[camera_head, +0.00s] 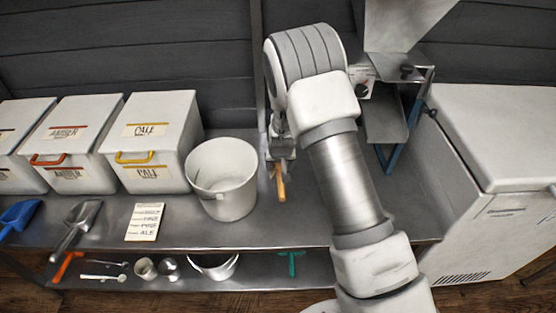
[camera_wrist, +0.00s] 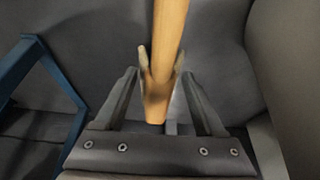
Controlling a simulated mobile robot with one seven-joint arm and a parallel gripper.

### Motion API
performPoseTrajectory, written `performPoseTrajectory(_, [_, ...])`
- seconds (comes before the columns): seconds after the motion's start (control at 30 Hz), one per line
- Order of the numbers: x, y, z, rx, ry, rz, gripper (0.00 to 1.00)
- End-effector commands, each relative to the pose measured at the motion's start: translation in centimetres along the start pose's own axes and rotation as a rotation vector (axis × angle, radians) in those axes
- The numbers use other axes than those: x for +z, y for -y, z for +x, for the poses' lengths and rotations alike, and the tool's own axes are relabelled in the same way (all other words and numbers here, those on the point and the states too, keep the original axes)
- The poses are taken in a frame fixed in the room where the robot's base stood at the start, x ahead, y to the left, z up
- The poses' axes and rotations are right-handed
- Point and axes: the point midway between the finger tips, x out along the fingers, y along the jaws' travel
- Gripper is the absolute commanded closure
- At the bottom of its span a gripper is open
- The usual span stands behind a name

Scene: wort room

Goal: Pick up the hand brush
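The hand brush shows as a wooden, orange-tan handle (camera_head: 280,187) just below my gripper in the head view, to the right of the white bucket. In the wrist view the handle (camera_wrist: 168,35) runs down from the top edge, and its end lies between my fingers. My gripper (camera_wrist: 162,65) has a fingertip against each side of the handle and looks shut on it. In the head view my gripper (camera_head: 279,160) is partly hidden by my arm. The brush head and bristles are hidden, and I cannot tell whether the brush touches the bench.
A white bucket (camera_head: 221,180) stands close to the left on the steel bench (camera_head: 330,236). Lidded white bins (camera_head: 152,142), a card (camera_head: 145,222) and scoops (camera_head: 76,226) are farther left. A blue-legged stand (camera_head: 388,150) and a white chest (camera_head: 495,150) are right.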

Motion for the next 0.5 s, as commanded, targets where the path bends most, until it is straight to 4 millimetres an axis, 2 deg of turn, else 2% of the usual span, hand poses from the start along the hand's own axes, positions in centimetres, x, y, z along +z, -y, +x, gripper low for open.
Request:
performPoseTrajectory(0.03, [0.01,0.00,-0.01,0.000,0.000,0.000,0.40])
performPoseTrajectory(0.07, [0.01,0.00,-0.02,0.000,0.000,0.000,0.45])
performPoseTrajectory(0.37, [0.02,0.01,-0.03,0.000,0.000,0.000,0.99])
performPoseTrajectory(0.5, [-0.03,0.01,-0.05,0.000,-0.001,0.000,1.00])
